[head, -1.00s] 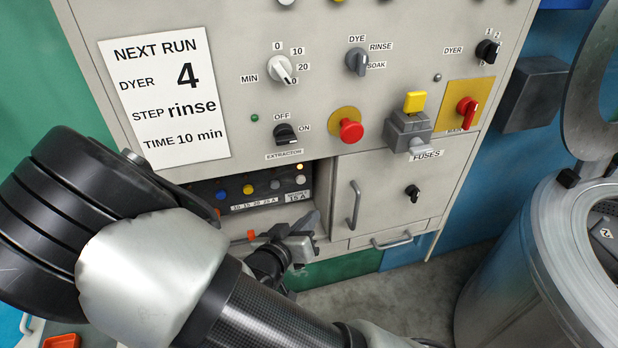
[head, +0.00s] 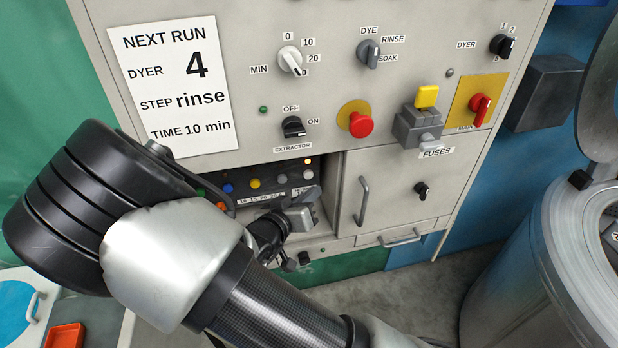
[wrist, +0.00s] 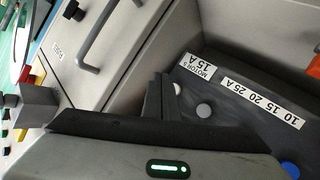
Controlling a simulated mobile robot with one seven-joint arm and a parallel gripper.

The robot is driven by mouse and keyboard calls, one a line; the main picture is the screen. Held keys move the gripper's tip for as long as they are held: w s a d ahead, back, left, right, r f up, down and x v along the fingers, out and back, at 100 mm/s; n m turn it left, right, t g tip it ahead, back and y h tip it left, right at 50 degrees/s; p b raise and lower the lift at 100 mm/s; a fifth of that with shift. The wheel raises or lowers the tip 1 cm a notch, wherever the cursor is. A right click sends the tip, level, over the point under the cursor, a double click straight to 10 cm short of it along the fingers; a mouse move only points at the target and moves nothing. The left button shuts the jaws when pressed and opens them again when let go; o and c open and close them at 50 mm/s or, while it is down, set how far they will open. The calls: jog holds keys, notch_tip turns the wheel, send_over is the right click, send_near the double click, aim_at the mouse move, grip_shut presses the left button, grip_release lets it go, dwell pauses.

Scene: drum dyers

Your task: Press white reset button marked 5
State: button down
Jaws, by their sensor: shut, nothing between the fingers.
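The white button (head: 307,174) is the rightmost of a row of round buttons in the dark recess low on the panel. A small "MOTOR 5 15 A" label is beside it, readable upside down in the wrist view (wrist: 199,67). My gripper (head: 310,196) is shut and empty at the recess opening, just below the white button in the head view. In the wrist view, my shut fingertips (wrist: 162,88) are beside the white button (wrist: 180,88) and partly cover it. I cannot tell whether they touch it.
A grey button (head: 281,180) is directly left of the white one, followed by yellow (head: 254,183) and blue (head: 228,187) buttons. A lamp (head: 307,161) glows above the white button. The cabinet door with its handle (head: 362,202) borders the recess on the right.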

jog(key=shift+w+a, duration=0.15)
jog(key=shift+w, duration=0.45)
jog(key=shift+w+a, duration=0.15)
jog(key=shift+w, duration=0.45)
jog(key=shift+w, duration=0.1)
dwell(1.1)
jog(key=shift+w+a, duration=0.15)
jog(key=shift+w, duration=0.15)
jog(key=shift+w+a+p, duration=0.1)
jog(key=shift+w+p, duration=0.25)
jog(key=shift+w, duration=0.1)
dwell(0.8)
jog(key=shift+s, duration=0.1)
jog(key=shift+s+d, duration=0.2)
jog(key=shift+s, duration=0.55)
jog(key=shift+s, duration=0.1)
jog(key=s, duration=0.2)
jog(key=s+d+p, duration=0.1)
jog(key=s, duration=0.1)
jog(key=shift+s+d, duration=0.2)
jog(key=shift+s, duration=0.1)
